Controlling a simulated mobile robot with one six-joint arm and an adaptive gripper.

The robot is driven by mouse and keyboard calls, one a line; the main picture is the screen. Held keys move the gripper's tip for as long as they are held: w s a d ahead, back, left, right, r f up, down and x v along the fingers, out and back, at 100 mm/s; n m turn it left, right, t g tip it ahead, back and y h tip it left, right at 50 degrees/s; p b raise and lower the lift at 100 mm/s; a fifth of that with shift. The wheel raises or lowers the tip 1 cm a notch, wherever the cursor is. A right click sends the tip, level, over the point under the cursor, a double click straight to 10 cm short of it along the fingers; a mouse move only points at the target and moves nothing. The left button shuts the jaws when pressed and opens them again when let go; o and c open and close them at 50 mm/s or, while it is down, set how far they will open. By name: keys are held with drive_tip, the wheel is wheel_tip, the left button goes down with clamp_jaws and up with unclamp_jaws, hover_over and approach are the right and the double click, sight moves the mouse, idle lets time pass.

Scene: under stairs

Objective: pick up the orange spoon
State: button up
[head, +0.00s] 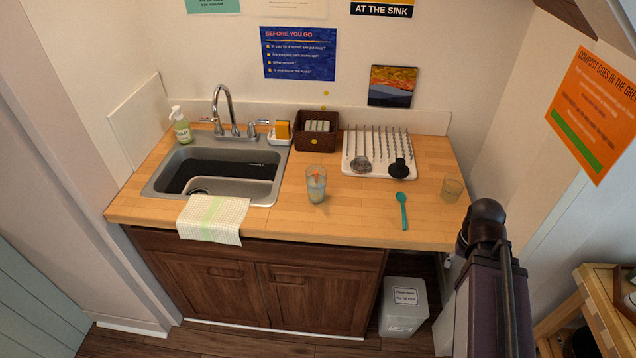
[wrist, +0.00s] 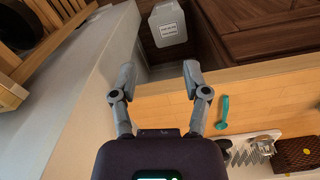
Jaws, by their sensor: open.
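No orange spoon shows in either view. The one spoon I can make out is teal (head: 403,211); it lies flat on the wooden counter near the front edge, right of centre. It also shows in the wrist view (wrist: 222,112), right of my fingers and apart from them. My gripper (wrist: 157,76) is open and empty, with its two fingers spread wide. In the head view my arm stands at the lower right, and the fingers cannot be made out there.
A patterned glass (head: 316,186) stands left of the spoon, a clear glass (head: 452,190) to its right. Behind is a white drying rack (head: 352,168) with dark utensils. The sink (head: 258,190) is at left. A white bin (head: 404,312) stands below the counter.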

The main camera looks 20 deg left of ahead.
drive_tip(key=w+a+f+n+t+h+b, duration=0.1)
drive_tip(key=w+a+n+t+h+b, duration=0.1)
drive_tip(key=a+n, duration=0.3)
drive_tip(key=w+a+f+n+t+h+b, duration=0.1)
drive_tip(key=w+a+n+t+h+b, duration=0.1)
drive_tip(key=a, duration=0.7)
drive_tip(key=w+a+n+t+h+b, duration=0.1)
drive_tip(key=w+a+n+h+b, duration=0.2)
drive_tip(key=w+a+n+b, duration=0.2)
drive_tip(key=shift+w+a+f+n+t+h, duration=0.2)
drive_tip(key=shift+w+a+n, duration=0.3)
drive_tip(key=shift+n, duration=0.15)
drive_tip(key=shift+w+a+f+n+t+h, duration=0.2)
drive_tip(key=shift+w+a+n, duration=0.3)
drive_tip(key=shift+n, duration=0.15)
drive_tip(key=s+a+r+n+t+b, duration=0.1)
drive_tip(key=s+a+n+t+b, duration=0.1)
drive_tip(key=a, duration=0.8)
drive_tip(key=s+a+r+n+t+b, duration=0.2)
drive_tip(key=a+n+t, duration=0.2)
drive_tip(key=a, duration=0.6)
drive_tip(key=s+a+r+n+t+b, duration=0.1)
drive_tip(key=a+r+n+t+b, duration=0.1)
drive_tip(key=a+n, duration=0.4)
drive_tip(key=a+t+b, duration=0.1)
drive_tip(key=a+t, duration=0.1)
drive_tip(key=a, duration=0.2)
drive_tip(key=shift+s+r+n, duration=0.15)
drive_tip(key=shift+s+n, duration=0.15)
drive_tip(key=shift+s, duration=0.1)
